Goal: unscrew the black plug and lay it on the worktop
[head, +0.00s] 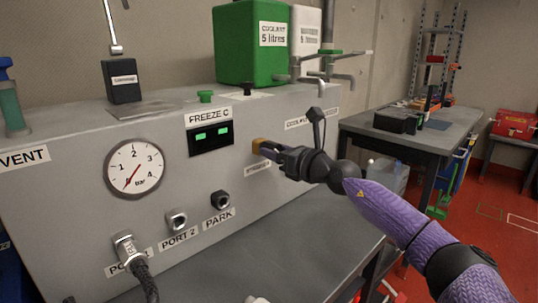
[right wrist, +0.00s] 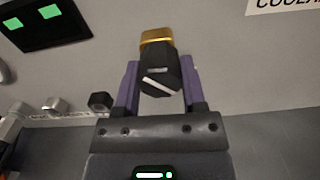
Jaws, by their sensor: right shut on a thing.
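The black plug (right wrist: 160,78) has a pale line across its face and sits at a brass fitting (right wrist: 156,36) on the front of the grey panel. My right gripper (right wrist: 158,75) is shut on the plug, one purple finger on each side. In the head view my right gripper (head: 270,150) reaches the brass fitting (head: 257,145) from the right and mostly hides the plug. I cannot tell how far the plug is screwed in. The grey worktop (head: 285,255) lies below the panel.
The panel carries a pressure gauge (head: 134,169), a green-lit display (head: 211,136) and ports to the lower left, one with a braided hose (head: 145,278). A green coolant tank (head: 250,45) stands on top. The worktop's visible middle looks clear.

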